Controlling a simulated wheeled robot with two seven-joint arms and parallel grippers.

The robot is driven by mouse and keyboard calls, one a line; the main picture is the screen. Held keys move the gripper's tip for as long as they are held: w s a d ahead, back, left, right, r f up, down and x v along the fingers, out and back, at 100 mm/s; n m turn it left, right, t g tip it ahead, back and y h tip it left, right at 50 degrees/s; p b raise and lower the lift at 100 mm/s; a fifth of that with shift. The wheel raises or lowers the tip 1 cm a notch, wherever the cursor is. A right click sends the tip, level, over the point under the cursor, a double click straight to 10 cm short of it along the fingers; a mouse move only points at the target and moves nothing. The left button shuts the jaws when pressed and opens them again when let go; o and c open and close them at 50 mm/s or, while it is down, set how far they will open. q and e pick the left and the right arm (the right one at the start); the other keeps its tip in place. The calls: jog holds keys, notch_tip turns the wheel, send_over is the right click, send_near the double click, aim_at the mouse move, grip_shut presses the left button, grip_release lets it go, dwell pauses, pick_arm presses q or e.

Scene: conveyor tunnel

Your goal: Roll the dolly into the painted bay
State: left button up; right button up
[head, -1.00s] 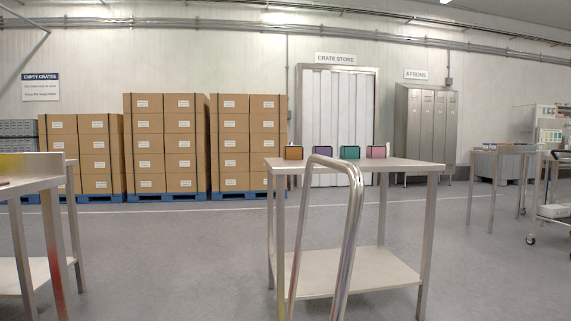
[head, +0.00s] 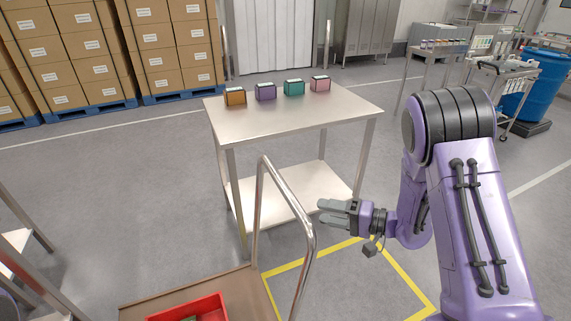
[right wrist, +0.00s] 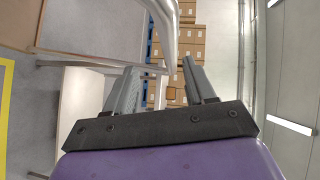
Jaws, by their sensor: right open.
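The dolly has a flat brown deck (head: 245,285) at the bottom of the head view and a bent metal tube handle (head: 300,226) standing up from it. A red crate (head: 190,309) with something green inside rides on the deck, cut off by the frame edge. The painted bay, a yellow outline (head: 397,273) on the floor, lies just right of the dolly. My right gripper (head: 322,212) is open and empty, pointing left, close to the handle's right side. Its open fingers also show in the right wrist view (right wrist: 160,85), with a metal tube (right wrist: 165,28) beyond them. My left gripper is not in view.
A steel table (head: 300,108) with several small coloured boxes stands behind the handle and the bay. Stacked cartons (head: 75,45) line the back left. A trolley (head: 505,95) and a blue barrel (head: 537,85) stand at the back right.

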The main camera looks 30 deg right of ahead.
aim_at(291, 202)
jog(key=x, duration=0.3)
jog(key=r+p+x, duration=0.1)
jog(key=x, duration=0.6)
jog(key=shift+w+a+r+p, duration=0.1)
jog(key=shift+w+a+p, duration=0.05)
jog(key=shift+a+p, duration=0.15)
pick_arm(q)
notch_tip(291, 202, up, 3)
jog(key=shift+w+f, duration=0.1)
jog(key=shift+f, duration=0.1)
pick_arm(e)
grip_shut()
dwell(0.5)
